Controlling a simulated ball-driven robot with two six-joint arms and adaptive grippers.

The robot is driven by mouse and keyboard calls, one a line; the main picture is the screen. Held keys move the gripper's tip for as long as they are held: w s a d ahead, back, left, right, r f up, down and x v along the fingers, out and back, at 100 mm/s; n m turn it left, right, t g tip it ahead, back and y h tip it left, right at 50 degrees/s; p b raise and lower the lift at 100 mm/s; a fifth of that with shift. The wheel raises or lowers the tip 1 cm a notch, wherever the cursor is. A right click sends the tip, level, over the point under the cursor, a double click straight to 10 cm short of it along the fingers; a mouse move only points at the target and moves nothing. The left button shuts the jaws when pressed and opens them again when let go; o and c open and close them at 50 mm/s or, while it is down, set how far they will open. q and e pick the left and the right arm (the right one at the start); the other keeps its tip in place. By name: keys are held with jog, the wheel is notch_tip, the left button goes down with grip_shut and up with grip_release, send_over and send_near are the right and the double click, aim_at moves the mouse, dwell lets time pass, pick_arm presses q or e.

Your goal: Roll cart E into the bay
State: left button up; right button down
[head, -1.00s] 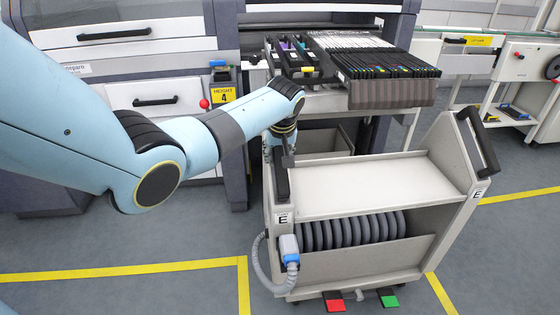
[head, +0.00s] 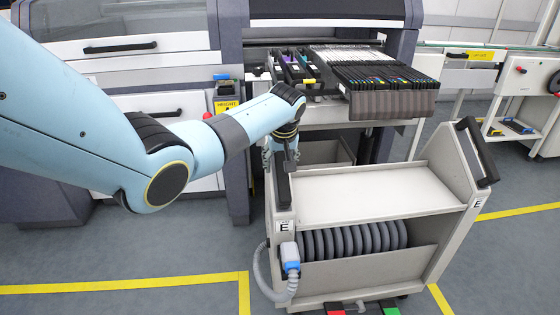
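Cart E (head: 375,192) is a pale grey trolley with a flat top shelf, an "E" label on each side post and several dark grey reels in its lower bin. It stands upright on the floor in front of the machine, below and nearer than the feeder bank (head: 390,104). The bay (head: 322,152) is the space under that bank, partly hidden by the cart. My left gripper (head: 281,160) is at the cart's black left handle (head: 283,190), its fingers around the upper end and seemingly shut on it. The black right handle (head: 478,150) is free. My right gripper is out of view.
Yellow floor lines (head: 120,285) run left and right of the cart. A grey hose with a blue-and-white connector (head: 290,258) hangs at the cart's left. Red (head: 335,309) and green pedals are at its foot. A conveyor (head: 470,53) stands at the right, with open floor between.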

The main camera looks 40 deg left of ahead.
pick_arm(q)
jog(key=shift+s, duration=0.1)
jog(key=shift+d+r, duration=0.15)
jog(key=v, duration=1.1)
jog(key=shift+r, duration=0.25)
